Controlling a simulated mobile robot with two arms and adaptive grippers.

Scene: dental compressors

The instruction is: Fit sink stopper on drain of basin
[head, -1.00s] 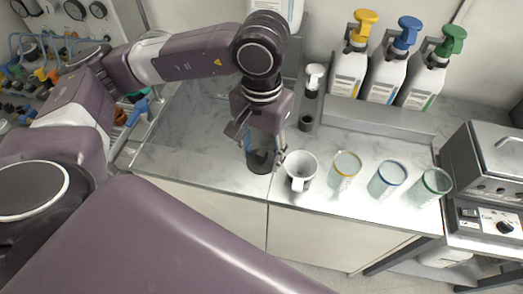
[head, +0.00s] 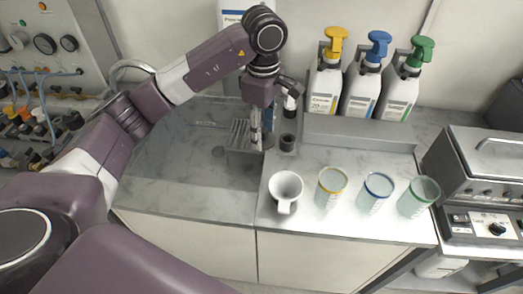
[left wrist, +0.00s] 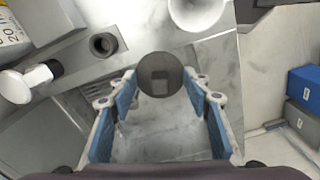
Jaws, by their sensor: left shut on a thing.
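The stopper is hard to make out there. The grey marbled surface left of the gripper (head: 175,160) may be the basin; I cannot make out its drain clearly. My right gripper is not in view.
A black cylinder (head: 287,142) stands just right of the gripper, with a white-topped dark item (head: 290,104) behind it. A white mug (head: 285,190) and several rimmed glasses (head: 331,187) stand in front right. Pump bottles (head: 325,88) stand on a back ledge.

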